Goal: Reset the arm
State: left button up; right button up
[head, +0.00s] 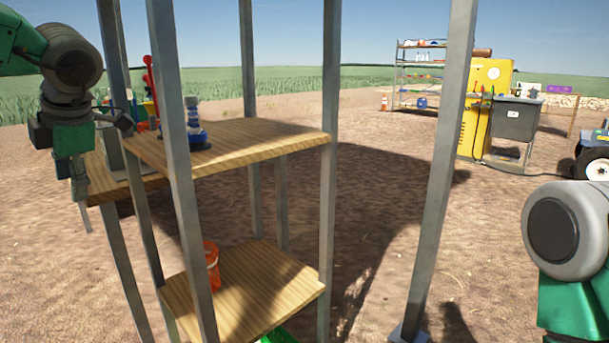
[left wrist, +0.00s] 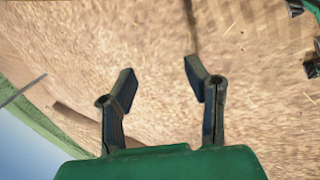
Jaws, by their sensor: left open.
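My left arm comes in from the upper left in the head view. Its gripper (head: 80,188) hangs down at the left of the metal-framed shelf stand, close to the left end of the upper wooden shelf (head: 270,138). In the left wrist view the left gripper (left wrist: 160,77) has its two dark fingers apart, with only brown ground between them. It is open and empty. At the right edge of the head view a grey and green link of my right arm shows. The right gripper is out of view.
Metal posts (head: 443,170) rise close in front. A blue and white item (head: 196,130) stands on the upper shelf and an orange container (head: 212,265) on the lower shelf (head: 262,285). A yellow cabinet (head: 487,95) and a rack (head: 420,65) stand far back, beyond open dirt ground.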

pick_arm(q)
notch_tip(320, 180, down, 12)
jog(key=w+a+m+y, duration=0.2)
jog(key=m+y, duration=0.2)
jog(key=m, duration=0.1)
jog(key=s+d+f+m+t+h, duration=0.1)
jog(key=s+d+f+m, duration=0.2)
jog(key=f+m, duration=0.4)
jog(key=s+d+f+m+t+h, duration=0.1)
jog(key=s+d+f+m+t, duration=0.2)
jog(key=f, duration=0.7)
jog(key=s+d+f+m+h, duration=0.2)
jog(key=s+d+f+m, duration=0.1)
jog(key=f+m, duration=0.45)
jog(key=s+d+f+m+g+h, duration=0.2)
jog(key=s+d+f+m, duration=0.15)
jog(key=s, duration=0.45)
jog(key=s+d+f+m+g+h, duration=0.15)
jog(key=s+f, duration=0.25)
jog(key=s, duration=0.4)
jog(key=s+d+f+m+g+h, duration=0.1)
jog(key=s+d+f+m+g, duration=0.2)
jog(key=s, duration=0.5)
notch_tip(320, 180, up, 13)
jog(key=p, duration=1.3)
jog(key=shift+w+a+f+t, duration=0.15)
jog(key=shift+w+f+t, duration=0.05)
jog(key=shift+w+t, duration=0.2)
